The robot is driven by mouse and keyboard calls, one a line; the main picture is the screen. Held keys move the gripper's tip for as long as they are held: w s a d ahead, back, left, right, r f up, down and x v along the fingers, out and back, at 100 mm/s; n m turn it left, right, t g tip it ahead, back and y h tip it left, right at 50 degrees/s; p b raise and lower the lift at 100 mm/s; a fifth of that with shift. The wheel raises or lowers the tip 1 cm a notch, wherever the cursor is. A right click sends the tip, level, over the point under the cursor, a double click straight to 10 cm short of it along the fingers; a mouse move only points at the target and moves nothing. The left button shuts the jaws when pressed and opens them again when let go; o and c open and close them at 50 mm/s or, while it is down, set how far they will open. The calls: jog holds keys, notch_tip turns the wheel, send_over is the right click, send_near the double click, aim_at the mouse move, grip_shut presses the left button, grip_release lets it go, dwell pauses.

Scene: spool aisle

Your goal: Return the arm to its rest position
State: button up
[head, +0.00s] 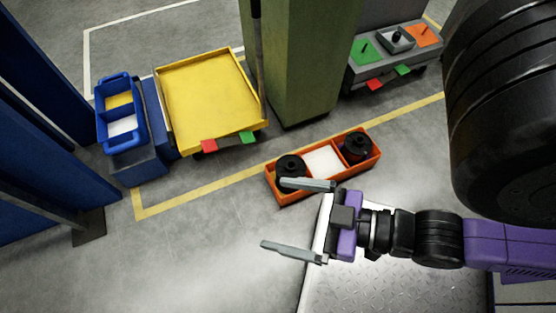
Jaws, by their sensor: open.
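My gripper (298,217) is open and empty, its two grey fingers spread wide and pointing left. My arm reaches in from the right edge of the head view. The upper finger overlaps the front edge of an orange tray (336,173) in the picture; I cannot tell whether they touch. The tray holds a black spool (290,167) at its left end, a white part (323,161) in the middle and another dark spool (357,145) at its right end. The lower finger shows over grey floor.
A yellow cart (208,100) stands at the back left beside a blue bin (120,113). A green pillar (303,60) rises behind the tray. A grey cart (395,52) with coloured plates is at the back right. Grey floor (190,245) at the lower left is clear.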

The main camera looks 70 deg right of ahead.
notch_tip(320, 180, up, 29)
jog(key=p, duration=2.9)
